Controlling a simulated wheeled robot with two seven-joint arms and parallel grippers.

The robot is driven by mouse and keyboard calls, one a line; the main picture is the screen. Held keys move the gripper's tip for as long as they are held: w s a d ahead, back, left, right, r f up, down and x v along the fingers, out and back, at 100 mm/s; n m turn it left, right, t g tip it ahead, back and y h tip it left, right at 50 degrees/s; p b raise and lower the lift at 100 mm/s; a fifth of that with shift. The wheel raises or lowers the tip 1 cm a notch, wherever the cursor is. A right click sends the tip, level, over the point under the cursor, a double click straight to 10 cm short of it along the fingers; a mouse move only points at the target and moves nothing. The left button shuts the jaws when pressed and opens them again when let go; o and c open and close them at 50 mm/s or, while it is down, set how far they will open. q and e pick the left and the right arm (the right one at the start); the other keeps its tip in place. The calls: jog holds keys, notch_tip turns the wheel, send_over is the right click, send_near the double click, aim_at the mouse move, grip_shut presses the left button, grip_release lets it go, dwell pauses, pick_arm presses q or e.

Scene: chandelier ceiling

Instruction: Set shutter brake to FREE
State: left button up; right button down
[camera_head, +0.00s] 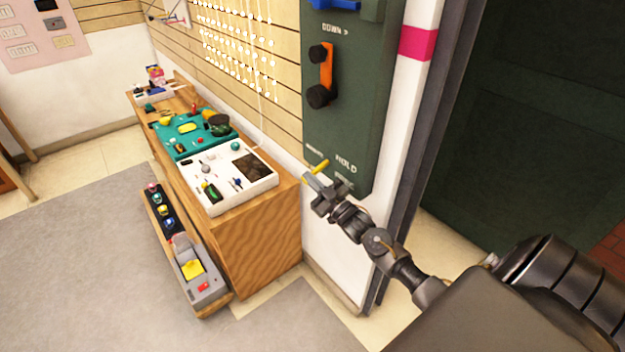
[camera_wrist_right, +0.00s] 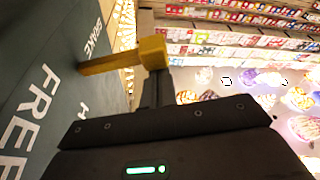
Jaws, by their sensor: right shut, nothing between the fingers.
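The dark green shutter panel (camera_head: 340,125) is on the wall, right of centre in the head view. Low on it a yellow brake lever (camera_head: 318,167) sticks out, near the words HOLD and FREE. In the right wrist view the yellow lever (camera_wrist_right: 110,62) runs out from the panel (camera_wrist_right: 30,60) to a thicker end, between BRAKE and the larger FREE lettering. I cannot tell which mark it is set to. My right gripper (camera_head: 314,185) is shut and empty, just below the lever. In the wrist view its fingers (camera_wrist_right: 156,88) reach the lever's thick end; I cannot tell whether they touch.
Above the lever is an orange handle (camera_head: 326,66) with black knobs, and a blue part (camera_head: 335,4). A wooden cabinet (camera_head: 265,235) carrying switch boards stands to the left. A low strip of controls (camera_head: 190,255) runs along its front. A dark door frame (camera_head: 425,150) is to the right.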

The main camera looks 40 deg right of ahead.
pick_arm(q)
jog(key=shift+w+a+f+b, duration=0.2)
jog(key=shift+a+f+b, duration=0.2)
jog(key=shift+a, duration=0.2)
jog(key=shift+w+a+f+b, duration=0.25)
jog(key=shift+a+f, duration=0.1)
jog(key=shift+a, duration=0.2)
pick_arm(e)
jog(key=shift+d+f+n, duration=0.2)
jog(key=shift+f+n, duration=0.6)
jog(key=shift+f, duration=0.15)
pick_arm(q)
jog(key=shift+d, duration=0.2)
pick_arm(e)
jog(key=shift+f, duration=0.1)
pick_arm(q)
jog(key=shift+s, duration=0.15)
pick_arm(e)
jog(key=shift+s+f, duration=0.1)
